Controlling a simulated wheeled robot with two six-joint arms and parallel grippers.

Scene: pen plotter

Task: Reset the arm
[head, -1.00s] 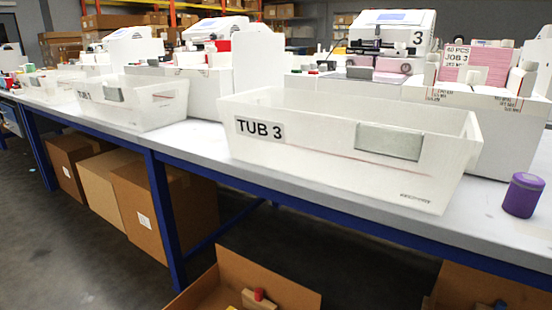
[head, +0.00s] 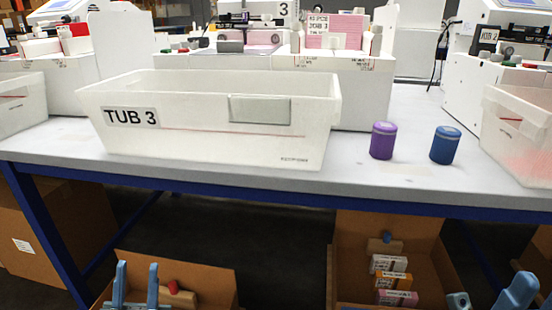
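The plotter marked 3 (head: 268,8) stands behind the tub at the top of the head view, cut off by the frame. Its black arm and carriage (head: 235,18) lie across its front. Another white plotter (head: 500,80) with a black carriage (head: 500,35) is at the right. My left gripper (head: 137,290) shows low at the left, its light blue fingers apart and empty, below table height. My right gripper (head: 488,299) is at the bottom right, partly cut off. Its light blue fingertips show apart with nothing visible between them.
A white tub labelled TUB 3 (head: 200,142) stands near the table's front edge. Purple (head: 383,141) and blue (head: 445,145) canisters stand right of it. Another tub (head: 520,135) is at the right. Open cardboard boxes (head: 205,268) are below the table (head: 300,185).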

